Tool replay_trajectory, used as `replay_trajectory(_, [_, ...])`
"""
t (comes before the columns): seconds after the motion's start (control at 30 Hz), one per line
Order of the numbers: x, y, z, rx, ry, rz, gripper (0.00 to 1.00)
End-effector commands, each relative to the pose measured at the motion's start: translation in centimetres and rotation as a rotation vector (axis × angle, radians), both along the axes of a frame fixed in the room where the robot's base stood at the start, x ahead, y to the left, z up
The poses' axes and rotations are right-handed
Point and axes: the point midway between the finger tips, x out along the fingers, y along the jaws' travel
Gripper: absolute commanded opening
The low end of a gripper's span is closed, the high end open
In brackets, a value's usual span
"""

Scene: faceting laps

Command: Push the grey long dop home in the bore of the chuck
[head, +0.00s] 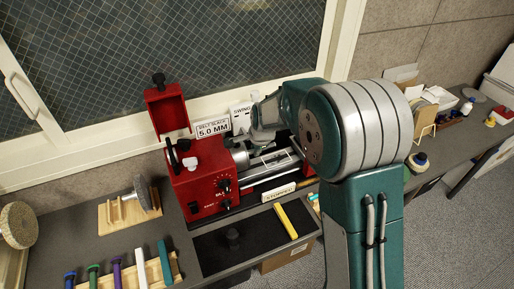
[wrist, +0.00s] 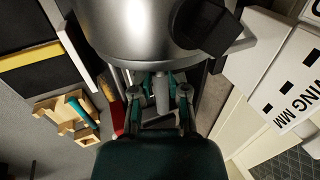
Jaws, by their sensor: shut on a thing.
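The chuck (head: 240,159) is a silver round part on the right side of the red machine (head: 203,176). My gripper (head: 268,137) is over the silver bed at the chuck's right. In the wrist view my gripper (wrist: 168,98) has its fingers on either side of a grey rod, the grey long dop (wrist: 162,88). It is shut on this dop. A large silver round body covers the top of that view and hides the rod's far end. The bore is hidden, so I cannot tell how deep the dop sits in it.
White signs (head: 212,128) stand behind the machine by the window. A "STOPPED" plate (head: 278,193) is in front. A yellow tool (head: 286,221) lies on the black mat (head: 215,259).

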Motion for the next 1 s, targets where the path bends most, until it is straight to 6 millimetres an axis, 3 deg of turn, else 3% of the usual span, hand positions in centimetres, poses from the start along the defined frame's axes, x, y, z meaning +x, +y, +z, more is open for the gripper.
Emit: replay_trajectory(1.0, [-0.8,2.1,0.0,0.001,-0.001,0.002,0.0])
